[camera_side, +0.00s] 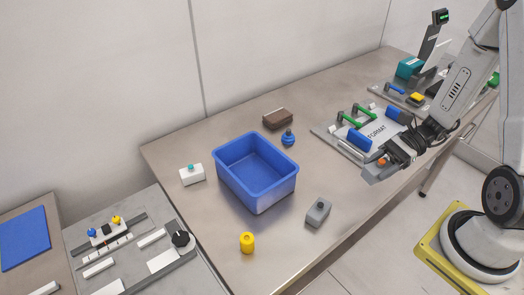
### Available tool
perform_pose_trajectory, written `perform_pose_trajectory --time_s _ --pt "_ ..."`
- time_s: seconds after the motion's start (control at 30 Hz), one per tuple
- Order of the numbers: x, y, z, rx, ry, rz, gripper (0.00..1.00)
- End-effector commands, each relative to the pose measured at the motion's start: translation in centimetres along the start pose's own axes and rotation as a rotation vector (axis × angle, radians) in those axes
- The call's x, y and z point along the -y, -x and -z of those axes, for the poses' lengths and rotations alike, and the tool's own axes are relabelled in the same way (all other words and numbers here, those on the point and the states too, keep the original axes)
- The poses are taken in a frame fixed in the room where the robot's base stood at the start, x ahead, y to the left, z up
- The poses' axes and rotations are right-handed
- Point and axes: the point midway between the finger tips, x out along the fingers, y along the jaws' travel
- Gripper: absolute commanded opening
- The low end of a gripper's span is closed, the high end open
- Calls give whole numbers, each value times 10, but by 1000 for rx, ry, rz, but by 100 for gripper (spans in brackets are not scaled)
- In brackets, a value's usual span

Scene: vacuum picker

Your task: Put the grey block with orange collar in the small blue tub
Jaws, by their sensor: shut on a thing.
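The small blue tub (285,187) stands open on the metal table, left of my gripper, and its visible inside is empty. My gripper (385,163) is at the right, over the table's right side, well apart from the tub. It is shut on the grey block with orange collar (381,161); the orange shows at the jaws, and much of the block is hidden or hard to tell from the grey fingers. Another grey block (318,212), with no orange visible, sits on the table between the tub and the front edge.
Around the tub are a white block with teal top (192,175), a brown block (278,118), a blue knob-shaped piece (288,138) and a yellow cylinder (247,243). A grey plate with green-handled clamps (350,118) lies behind my gripper. Table between gripper and tub is mostly clear.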

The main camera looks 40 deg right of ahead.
Motion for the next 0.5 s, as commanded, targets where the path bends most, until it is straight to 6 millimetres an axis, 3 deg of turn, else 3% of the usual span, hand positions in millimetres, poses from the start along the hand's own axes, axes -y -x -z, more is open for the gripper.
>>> perform_pose_trajectory --time_s 0.27,0.5 --pt "8 -4 -6 0 0 5 0" --pt "33 -20 -32 -2 -8 33 0"
